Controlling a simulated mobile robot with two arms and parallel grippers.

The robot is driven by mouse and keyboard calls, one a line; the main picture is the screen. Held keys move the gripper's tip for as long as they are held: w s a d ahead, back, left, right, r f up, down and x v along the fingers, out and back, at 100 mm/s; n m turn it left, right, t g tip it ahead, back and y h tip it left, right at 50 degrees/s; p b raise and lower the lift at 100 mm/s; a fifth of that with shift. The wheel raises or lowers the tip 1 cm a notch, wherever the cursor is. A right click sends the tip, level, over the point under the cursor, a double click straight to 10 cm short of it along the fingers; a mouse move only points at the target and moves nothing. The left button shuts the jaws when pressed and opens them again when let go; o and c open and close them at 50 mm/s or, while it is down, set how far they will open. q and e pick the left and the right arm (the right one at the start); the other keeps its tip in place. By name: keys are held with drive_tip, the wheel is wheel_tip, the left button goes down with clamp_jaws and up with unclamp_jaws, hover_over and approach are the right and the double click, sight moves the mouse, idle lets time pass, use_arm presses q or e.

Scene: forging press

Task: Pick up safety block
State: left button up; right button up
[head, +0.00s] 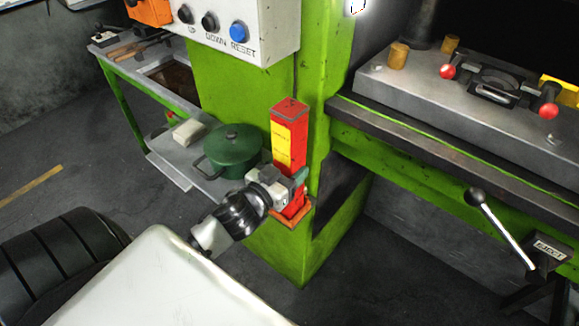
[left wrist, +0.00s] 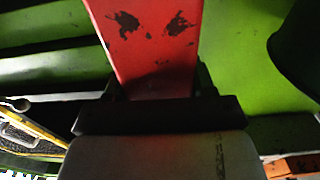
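The safety block (head: 289,140) is a tall red block with a yellow label. It stands upright in an orange holder (head: 291,217) at the green press column. My left gripper (head: 292,187) is around its lower part in the head view. In the left wrist view the worn red face of the block (left wrist: 152,45) fills the space between the fingers (left wrist: 162,86). The fingers lie along both sides with no clear gap, so the gripper looks shut on it. The fingertips are mostly hidden. My right gripper is not in view.
A dark green pot (head: 233,152) stands on a low shelf close to the left gripper. A control box (head: 238,27) hangs above. The press table (head: 415,92) and a lever (head: 500,230) are to the right. Open floor (head: 95,165) lies at left.

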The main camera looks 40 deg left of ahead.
use_arm(q)
drive_tip(key=c, duration=0.7)
drive_tip(key=shift+r, duration=0.15)
clamp_jaws()
